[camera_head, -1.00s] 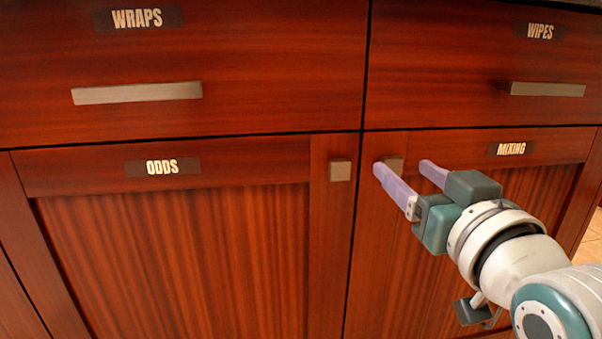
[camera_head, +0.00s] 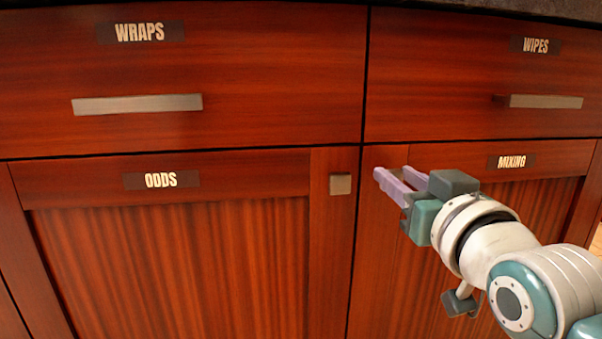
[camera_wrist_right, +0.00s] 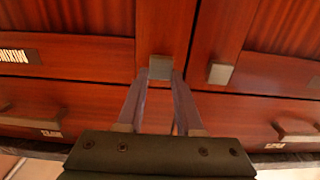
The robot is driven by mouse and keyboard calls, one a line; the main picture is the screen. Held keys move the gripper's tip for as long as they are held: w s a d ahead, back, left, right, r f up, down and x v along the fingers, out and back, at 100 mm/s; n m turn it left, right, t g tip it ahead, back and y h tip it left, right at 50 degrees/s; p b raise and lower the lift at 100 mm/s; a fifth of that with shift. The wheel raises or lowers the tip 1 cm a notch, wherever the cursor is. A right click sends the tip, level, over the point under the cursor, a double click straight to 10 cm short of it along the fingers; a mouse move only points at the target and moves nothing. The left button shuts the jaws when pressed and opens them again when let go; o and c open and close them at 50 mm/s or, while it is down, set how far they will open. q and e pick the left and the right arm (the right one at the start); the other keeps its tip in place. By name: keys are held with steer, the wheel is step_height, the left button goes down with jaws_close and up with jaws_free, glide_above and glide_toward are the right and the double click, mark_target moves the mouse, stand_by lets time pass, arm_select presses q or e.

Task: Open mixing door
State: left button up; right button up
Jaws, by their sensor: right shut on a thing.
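The mixing door (camera_head: 560,195) is a reddish wood panel at lower right in the head view, marked with a "MIXING" label (camera_head: 511,162). It looks shut, level with its neighbour. Its small square metal knob (camera_wrist_right: 160,66) shows between my right fingertips in the right wrist view, and the fingers hide it in the head view. My right gripper (camera_head: 393,173) has its purple fingers shut on this knob from both sides. My left gripper is not in view.
The odds door (camera_head: 170,260), with its own square knob (camera_head: 340,184), is just left of the mixing door. Above are the wraps drawer (camera_head: 235,60) and the wipes drawer (camera_head: 430,70), both closed, with bar handles.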

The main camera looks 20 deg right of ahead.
jaws_close()
stand_by(0.8)
